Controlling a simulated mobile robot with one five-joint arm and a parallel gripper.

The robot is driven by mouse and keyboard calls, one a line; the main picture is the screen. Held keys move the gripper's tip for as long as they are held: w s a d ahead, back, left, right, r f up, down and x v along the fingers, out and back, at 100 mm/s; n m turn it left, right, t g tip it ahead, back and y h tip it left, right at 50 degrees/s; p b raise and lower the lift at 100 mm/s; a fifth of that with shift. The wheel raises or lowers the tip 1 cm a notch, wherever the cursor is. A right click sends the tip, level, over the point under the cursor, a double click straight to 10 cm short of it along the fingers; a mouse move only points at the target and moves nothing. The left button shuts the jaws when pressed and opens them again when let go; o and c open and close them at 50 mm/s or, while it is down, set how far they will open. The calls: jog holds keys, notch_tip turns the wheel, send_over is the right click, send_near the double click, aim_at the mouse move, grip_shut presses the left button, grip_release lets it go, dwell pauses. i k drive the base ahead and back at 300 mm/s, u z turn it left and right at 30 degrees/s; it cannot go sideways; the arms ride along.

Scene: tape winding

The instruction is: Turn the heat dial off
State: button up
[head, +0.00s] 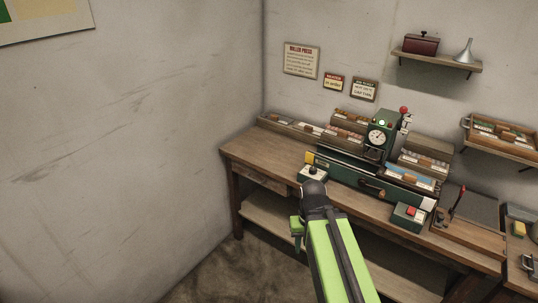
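A small pale box with a dark round knob on top, which looks like the heat dial (312,170), sits near the left front of the wooden bench. The knob's setting is too small to read. My gripper (314,187), at the dark end of my green arm, is just in front of the box in the picture and overlaps its lower edge. I cannot tell whether it touches the box or knob. My gripper's fingers are not clear. A green press (378,134) with a white round gauge and a lit green lamp stands behind, to the right.
A green drawer unit (345,177) with a handle lies along the bench below the press. A small box with a red button (409,213) and an upright red-handled lever (457,203) are to the right. Card racks (425,155) fill the back. Bare wall and floor are at left.

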aim_at(313, 170)
jog(key=u, duration=0.85)
jog(key=i, duration=1.2)
jog(key=u, duration=0.7)
